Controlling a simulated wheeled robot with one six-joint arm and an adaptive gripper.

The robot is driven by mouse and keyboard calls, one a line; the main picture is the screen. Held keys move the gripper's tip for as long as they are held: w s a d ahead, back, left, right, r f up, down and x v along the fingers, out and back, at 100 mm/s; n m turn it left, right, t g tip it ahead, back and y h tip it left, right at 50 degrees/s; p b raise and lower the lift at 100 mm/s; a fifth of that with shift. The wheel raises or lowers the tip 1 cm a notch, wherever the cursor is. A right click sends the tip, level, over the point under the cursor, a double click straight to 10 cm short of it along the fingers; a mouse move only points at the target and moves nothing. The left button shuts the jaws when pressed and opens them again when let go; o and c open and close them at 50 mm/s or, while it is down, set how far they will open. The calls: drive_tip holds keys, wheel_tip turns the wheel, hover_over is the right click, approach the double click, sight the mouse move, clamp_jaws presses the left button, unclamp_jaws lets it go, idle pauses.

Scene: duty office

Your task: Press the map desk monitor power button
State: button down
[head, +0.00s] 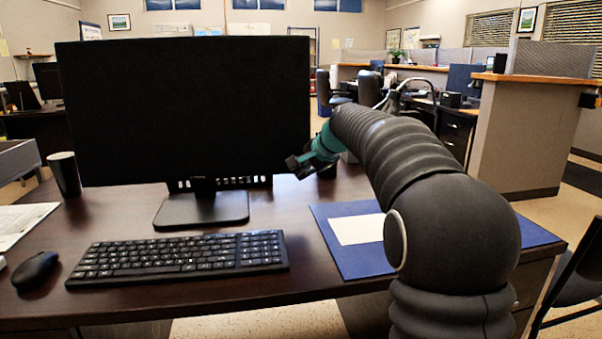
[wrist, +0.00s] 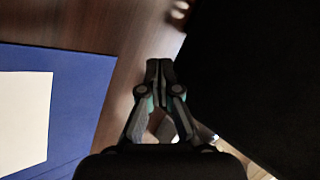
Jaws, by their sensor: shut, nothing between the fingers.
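A black monitor (head: 185,110) with a dark screen stands on the brown desk in the head view. Its power button cannot be made out in either view. My gripper (head: 298,166) is at the monitor's lower right corner, and I cannot tell whether it touches it. In the wrist view my gripper (wrist: 160,66) points over the desk top with its fingertips together and nothing between them. The dark monitor (wrist: 260,70) fills the right side of that view, close beside the fingers.
A keyboard (head: 180,257), a mouse (head: 35,271) and a dark cup (head: 65,174) are on the desk (head: 300,215). A blue mat (head: 345,262) with a white paper (head: 357,230) lies at the right, partly behind my arm. A chair (head: 575,275) stands at the right edge.

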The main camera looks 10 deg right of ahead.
drive_tip(key=shift+s, duration=0.3)
drive_tip(key=s+b, duration=0.2)
drive_tip(key=s, duration=0.4)
drive_tip(key=shift+r+b, duration=0.2)
drive_tip(key=shift+b, duration=0.1)
